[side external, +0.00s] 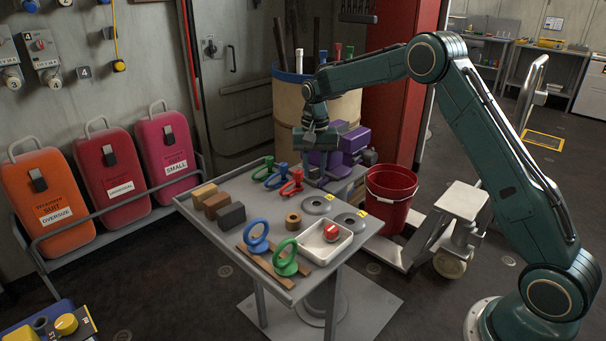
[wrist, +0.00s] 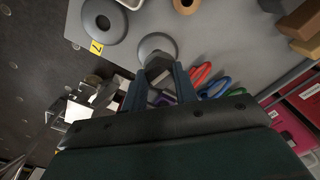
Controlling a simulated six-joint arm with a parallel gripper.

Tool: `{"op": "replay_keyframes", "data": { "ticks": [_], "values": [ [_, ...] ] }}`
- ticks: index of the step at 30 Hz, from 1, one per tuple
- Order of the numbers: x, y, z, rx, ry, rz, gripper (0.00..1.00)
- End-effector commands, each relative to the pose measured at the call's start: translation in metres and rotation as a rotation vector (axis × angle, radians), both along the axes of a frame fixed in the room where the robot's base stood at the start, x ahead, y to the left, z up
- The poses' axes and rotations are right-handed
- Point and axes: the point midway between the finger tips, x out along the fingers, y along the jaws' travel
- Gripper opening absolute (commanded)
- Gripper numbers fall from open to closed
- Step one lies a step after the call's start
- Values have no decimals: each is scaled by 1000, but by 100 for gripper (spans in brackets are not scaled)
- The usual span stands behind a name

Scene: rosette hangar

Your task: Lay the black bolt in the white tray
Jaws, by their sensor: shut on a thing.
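My gripper (wrist: 158,82) is shut on a dark grey, bolt-like piece, which I take to be the black bolt (wrist: 158,66); its end shows between the fingertips in the wrist view. In the side view my gripper (side external: 318,165) points down above the far right part of the grey table, and the bolt is too small to make out there. The white tray (side external: 347,244) sits at the table's near right edge with a red round piece (side external: 331,231) in it. The tray is nearer the camera than my gripper. Only a sliver of its rim shows at the wrist view's top edge.
Larger blue and green rings (side external: 285,258) stand left of the tray. A red bucket (side external: 391,198) stands right of the table.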

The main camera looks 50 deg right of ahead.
Motion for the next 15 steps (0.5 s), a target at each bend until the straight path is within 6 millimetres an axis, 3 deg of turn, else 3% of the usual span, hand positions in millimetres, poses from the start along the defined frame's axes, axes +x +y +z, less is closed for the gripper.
{"op": "replay_keyframes", "data": {
  "ticks": [8,15],
  "values": [
    [-29,49,51,-1,-5,85,0],
    [-67,90,91,-1,-5,162,0]
  ]
}}
